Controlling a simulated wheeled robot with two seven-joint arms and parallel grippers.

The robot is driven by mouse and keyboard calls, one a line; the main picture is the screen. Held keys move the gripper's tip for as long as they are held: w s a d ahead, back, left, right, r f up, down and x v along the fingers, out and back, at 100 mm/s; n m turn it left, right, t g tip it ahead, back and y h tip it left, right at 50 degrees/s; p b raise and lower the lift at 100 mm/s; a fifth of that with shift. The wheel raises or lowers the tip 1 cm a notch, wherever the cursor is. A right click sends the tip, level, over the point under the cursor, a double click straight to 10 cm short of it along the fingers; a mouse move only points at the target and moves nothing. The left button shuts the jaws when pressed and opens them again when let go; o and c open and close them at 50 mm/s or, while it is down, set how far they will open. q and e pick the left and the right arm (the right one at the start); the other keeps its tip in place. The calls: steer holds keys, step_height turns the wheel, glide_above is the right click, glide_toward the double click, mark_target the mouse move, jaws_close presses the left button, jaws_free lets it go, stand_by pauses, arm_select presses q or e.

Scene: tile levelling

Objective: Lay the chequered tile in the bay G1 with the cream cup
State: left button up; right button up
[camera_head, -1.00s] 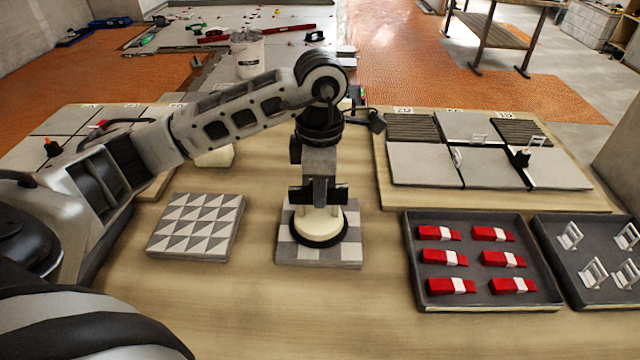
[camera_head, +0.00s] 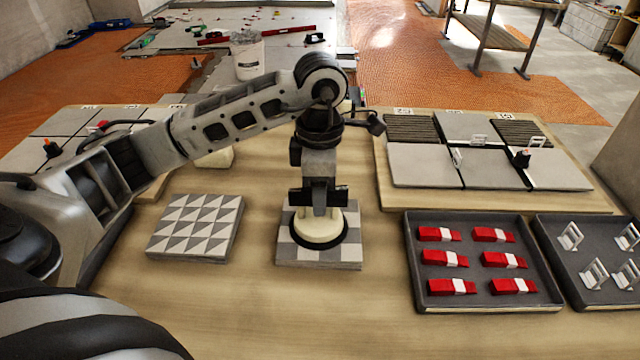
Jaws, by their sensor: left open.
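The chequered tile (camera_head: 350,252), grey and white squares, lies flat on the wooden table in the middle. The cream cup (camera_head: 319,232), with a black rim, stands on top of it. My left gripper (camera_head: 319,204) points straight down at the cup's top with its jaws open; whether the fingers touch the cup is hidden. The right board (camera_head: 384,178) carries grey and dark ribbed tiles in bays, with small labels along its far edge. I cannot read for sure which bay is G1. My right gripper is not in view.
A tile with grey and white triangles (camera_head: 196,226) lies to the left. One dark tray (camera_head: 430,292) holds several red wedges, another (camera_head: 575,284) white clips. Another tiled board is behind my left arm.

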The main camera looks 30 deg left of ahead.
arm_select(q)
step_height(320, 180, up, 16)
steer(key=p, duration=0.2)
steer(key=shift+p, duration=0.3)
